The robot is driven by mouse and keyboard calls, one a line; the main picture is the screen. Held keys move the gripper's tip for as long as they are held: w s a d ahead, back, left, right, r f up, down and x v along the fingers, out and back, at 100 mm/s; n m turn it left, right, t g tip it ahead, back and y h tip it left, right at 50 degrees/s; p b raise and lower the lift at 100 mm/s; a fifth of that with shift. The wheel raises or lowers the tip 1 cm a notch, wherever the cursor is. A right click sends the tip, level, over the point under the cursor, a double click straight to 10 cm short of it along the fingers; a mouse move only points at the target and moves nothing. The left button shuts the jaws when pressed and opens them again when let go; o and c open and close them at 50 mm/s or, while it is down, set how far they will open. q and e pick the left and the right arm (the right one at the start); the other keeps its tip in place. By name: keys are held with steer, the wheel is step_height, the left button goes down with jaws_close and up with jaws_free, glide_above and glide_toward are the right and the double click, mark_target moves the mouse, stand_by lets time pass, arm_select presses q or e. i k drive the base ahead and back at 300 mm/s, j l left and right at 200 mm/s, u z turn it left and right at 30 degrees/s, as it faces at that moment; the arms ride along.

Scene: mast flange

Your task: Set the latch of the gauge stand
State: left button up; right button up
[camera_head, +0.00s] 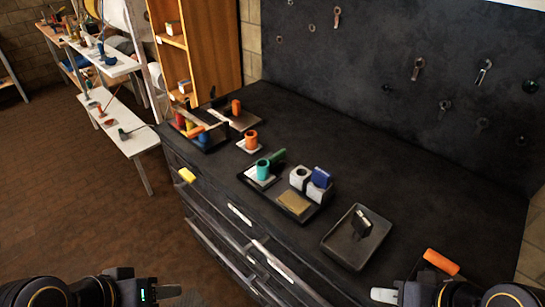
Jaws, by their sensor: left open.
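I cannot tell for sure which object is the gauge stand, and no latch can be made out at this size. A black tray (262,186) on the dark workbench holds a teal cup (263,169) on a white square, a dark green cylinder (278,156), white blocks (299,177) with a round hole, a blue block (321,177) and a tan plate (294,202). My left gripper (168,292) is open and empty at the lower left, in front of the bench. My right gripper (386,295) is at the lower right, away from these objects; its jaw opening does not show clearly.
An orange cylinder (440,262) lies near my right gripper. An orange cup (251,140) and a bin of coloured pieces (205,143) stand farther back.

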mark_target(274, 160)
steer(key=i+j+u, duration=0.1)
steer(key=i+j, duration=0.25)
steer(key=j, duration=0.2)
steer(key=i+j+u, duration=0.1)
steer(key=i+j, duration=0.3)
steer(key=j, duration=0.1)
